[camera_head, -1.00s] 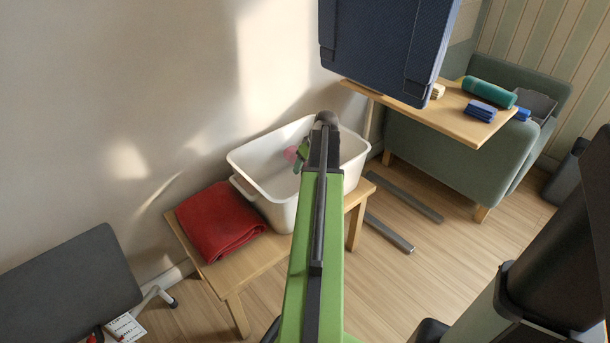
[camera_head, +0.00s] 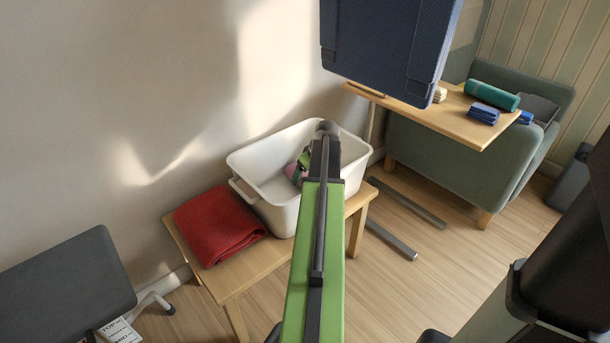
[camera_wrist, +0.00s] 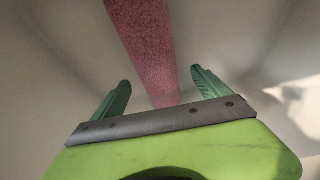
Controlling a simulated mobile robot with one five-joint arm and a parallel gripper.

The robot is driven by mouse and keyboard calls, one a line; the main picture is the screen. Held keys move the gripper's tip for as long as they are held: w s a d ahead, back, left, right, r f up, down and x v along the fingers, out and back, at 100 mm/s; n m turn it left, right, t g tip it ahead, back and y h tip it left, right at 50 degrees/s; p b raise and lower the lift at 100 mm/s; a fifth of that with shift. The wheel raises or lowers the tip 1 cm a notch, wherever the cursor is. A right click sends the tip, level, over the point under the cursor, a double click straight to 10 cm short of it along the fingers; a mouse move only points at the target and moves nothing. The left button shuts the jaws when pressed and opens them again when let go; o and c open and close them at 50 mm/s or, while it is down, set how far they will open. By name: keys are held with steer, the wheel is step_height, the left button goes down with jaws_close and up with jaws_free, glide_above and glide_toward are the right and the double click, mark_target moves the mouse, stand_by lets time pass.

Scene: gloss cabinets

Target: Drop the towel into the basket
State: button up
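A white basket (camera_head: 275,211) stands on a low wooden bench by the wall. A pink towel (camera_head: 291,172) shows in part inside the basket, left of my arm; the arm hides the rest. My gripper (camera_head: 304,163) points down into the basket, mostly hidden behind my arm. In the wrist view, the two green fingers of my gripper (camera_wrist: 161,76) are spread apart. The pink towel (camera_wrist: 146,40) looks like a long roll beyond them, with clear gaps on both sides. Whether it lies fully on the basket floor is hidden.
A red folded cloth (camera_head: 218,225) lies on the bench (camera_head: 234,285) left of the basket. A dark blue panel (camera_head: 390,45) hangs above. A wooden table (camera_head: 425,115) with rolled and folded cloths stands at right. A dark grey seat (camera_head: 65,290) is at lower left.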

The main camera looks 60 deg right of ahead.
steer(key=shift+r, duration=0.1)
steer(key=shift+r+p, duration=0.3)
steer(key=shift+p, duration=0.1)
steer(key=p+v, duration=1.1)
steer(key=v, duration=0.1)
steer(key=shift+r+p, duration=0.3)
steer(key=shift+w, duration=0.1)
